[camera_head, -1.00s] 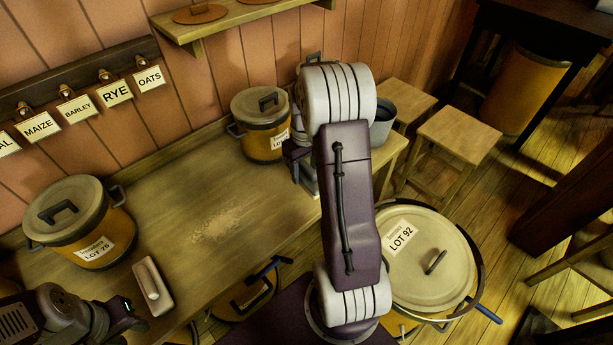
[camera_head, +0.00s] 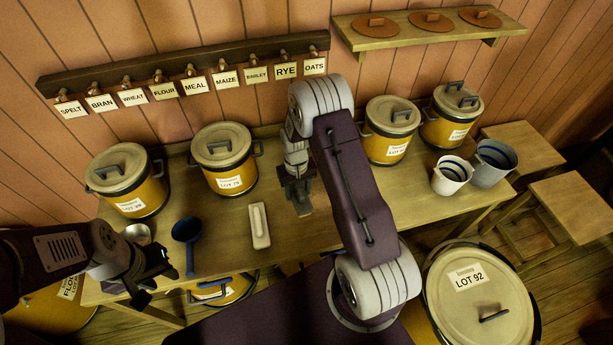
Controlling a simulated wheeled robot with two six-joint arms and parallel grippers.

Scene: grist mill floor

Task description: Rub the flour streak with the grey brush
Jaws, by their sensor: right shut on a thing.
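My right gripper (camera_head: 299,200) is low over the middle of the bench (camera_head: 345,228), shut on a grey thing that looks like the grey brush; my gripper hides most of it. I cannot tell whether it touches the wood. The flour streak is not clearly visible now; my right gripper and arm cover that part of the bench. A cream brush-like block (camera_head: 259,226) with a pale handle lies on the bench, left of my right gripper. My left gripper (camera_head: 157,282) is at the bench's front left edge, its fingers apart and empty.
Lidded yellow crocks (camera_head: 225,158) stand along the back of the bench. A blue scoop (camera_head: 187,238) and a metal bowl (camera_head: 138,233) lie front left. A white cup (camera_head: 451,174) and a grey pail (camera_head: 493,163) stand at the right end. Labelled pegs line the wall.

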